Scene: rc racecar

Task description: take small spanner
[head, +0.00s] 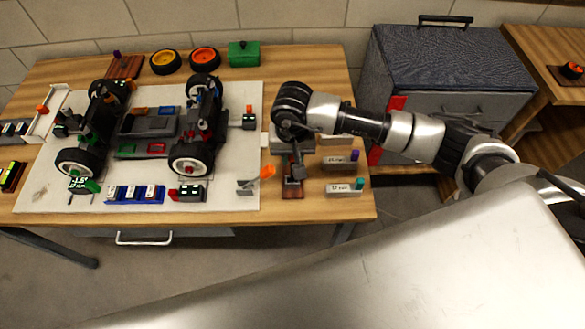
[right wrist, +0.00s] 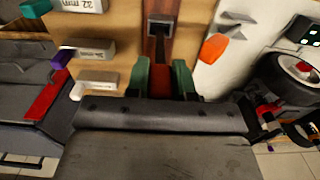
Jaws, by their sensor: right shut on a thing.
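My right gripper (head: 296,174) points down over a narrow red-brown board (head: 292,190) at the right part of the workbench. In the right wrist view its green fingers (right wrist: 160,78) are shut on a red piece, which I take to be the small spanner (right wrist: 160,84). Most of the spanner is hidden by the fingers and the wrist. A dark square fitting (right wrist: 160,27) sits on the board just beyond the fingertips. I cannot tell whether the spanner touches the board. My left gripper is not in view.
Labelled grey blocks (head: 343,188) stand right of the board. A grey part with an orange tag (head: 266,172) lies close on its left. The car chassis (head: 148,127) stands on a white mat (head: 225,200). A grey cabinet (head: 425,60) stands to the right, behind my arm.

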